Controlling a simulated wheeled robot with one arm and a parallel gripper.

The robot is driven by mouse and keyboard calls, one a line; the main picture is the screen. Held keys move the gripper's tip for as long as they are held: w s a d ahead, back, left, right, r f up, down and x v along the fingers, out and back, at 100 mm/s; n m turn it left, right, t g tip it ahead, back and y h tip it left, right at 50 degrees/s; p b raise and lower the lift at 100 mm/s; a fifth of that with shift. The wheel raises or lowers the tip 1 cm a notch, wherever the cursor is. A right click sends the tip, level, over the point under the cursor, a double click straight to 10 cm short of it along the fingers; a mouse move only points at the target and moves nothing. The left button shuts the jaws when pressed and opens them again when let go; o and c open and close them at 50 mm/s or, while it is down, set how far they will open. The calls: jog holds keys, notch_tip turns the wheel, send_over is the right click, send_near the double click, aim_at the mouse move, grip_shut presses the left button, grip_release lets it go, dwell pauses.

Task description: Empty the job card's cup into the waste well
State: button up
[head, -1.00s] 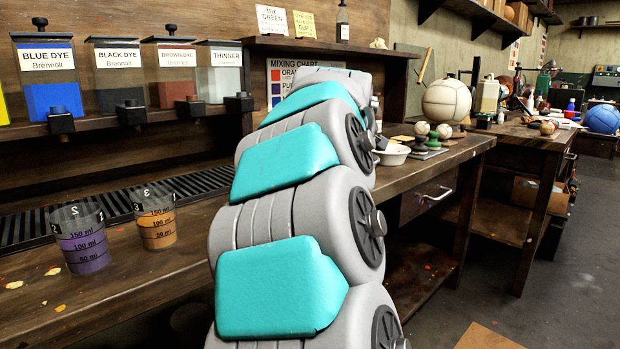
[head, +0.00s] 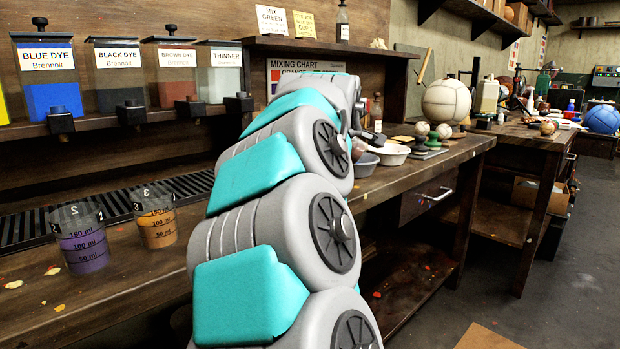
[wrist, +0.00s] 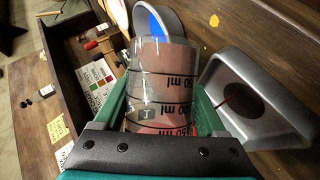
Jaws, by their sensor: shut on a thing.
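In the wrist view my gripper (wrist: 162,92) is shut on a clear measuring cup (wrist: 163,55), its green fingers on both sides. The cup has black ml lines, printed upside down in this view, and a mark that looks like a 1. Reddish colour shows in it; the level is unclear. A grey square piece with a dark round hole (wrist: 285,88), likely the waste well, lies to the right of the cup, apart from it. A yellow card (head: 304,25) on the shelf seems to read "CUP 1". In the head view my arm hides most of the gripper.
A purple-filled cup 2 (head: 82,247) and an orange-filled cup 3 (head: 156,226) stand on the bench at left, below the dye tanks (head: 50,85). A white bowl (head: 391,154) and a white ball (head: 446,102) are right of my arm.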

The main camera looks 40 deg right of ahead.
jog(key=shift+n, duration=0.3)
dwell(0.5)
jog(key=shift+r+n+g+h, duration=0.35)
jog(key=shift+n+g+h, duration=0.15)
jog(key=shift+h, duration=0.2)
dwell(1.4)
jog(key=shift+w+a+f+n+h, duration=0.35)
jog(key=shift+w+a+n+h, duration=0.05)
jog(key=shift+a+n, duration=0.1)
dwell(1.5)
jog(key=shift+w+a+r+n+g+h, duration=0.1)
jog(key=shift+r+n+g+h, duration=0.3)
jog(key=shift+n+h, duration=0.1)
dwell(1.5)
jog(key=shift+f, duration=0.2)
jog(key=shift+r, duration=0.2)
jog(key=shift+s+d+f+m+t+y+b, duration=0.25)
jog(key=shift+d+f+m+t+y+b, duration=0.05)
jog(key=shift+f+m+y+b, duration=0.3)
jog(key=shift+s+d+r+m+y+p, duration=0.15)
jog(key=shift+s+d+r+m+p, duration=0.1)
jog(key=shift+r+p, duration=0.2)
jog(key=shift+s+d+r+m+y+p, duration=0.15)
jog(key=shift+d+r+m+p, duration=0.15)
jog(key=shift+r, duration=0.1)
jog(key=shift+w+a+f+t, duration=0.15)
jog(key=shift+a+f+t, duration=0.15)
jog(key=shift+f, duration=0.1)
